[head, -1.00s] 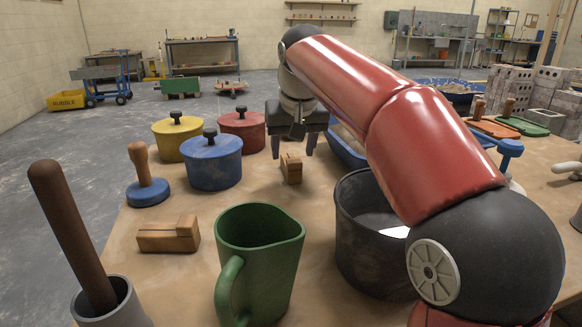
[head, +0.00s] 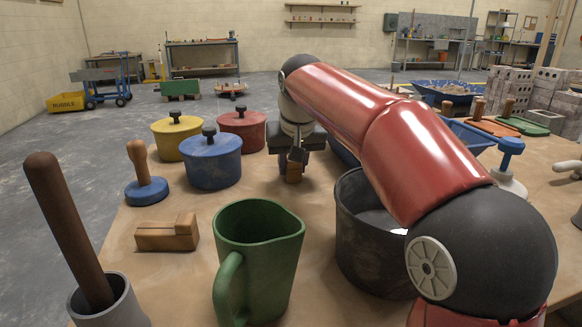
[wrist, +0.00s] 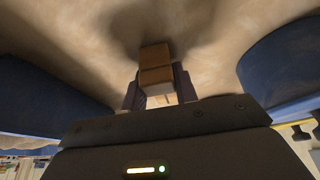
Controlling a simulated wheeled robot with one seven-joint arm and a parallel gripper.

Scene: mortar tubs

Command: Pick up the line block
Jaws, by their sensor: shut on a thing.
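A small wooden line block (head: 294,173) is between the fingers of my gripper (head: 296,158), beyond the dark pot and right of the lidded pots. In the wrist view the line block (wrist: 155,62) sits between the two fingertips (wrist: 158,92), with its far end sticking out past them. My gripper is shut on it. The block is at or very near the tabletop; I cannot tell whether it touches. A second, similar wooden line block (head: 167,234) lies on the table at the front left, clear of my gripper.
Blue (head: 211,162), yellow (head: 177,138) and red (head: 242,130) lidded pots stand left of my gripper. A green jug (head: 258,262) and a dark open pot (head: 352,240) stand nearer. A blue-based tool with a wooden handle (head: 141,172) is at left. A blue tray (head: 470,137) lies right, partly hidden.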

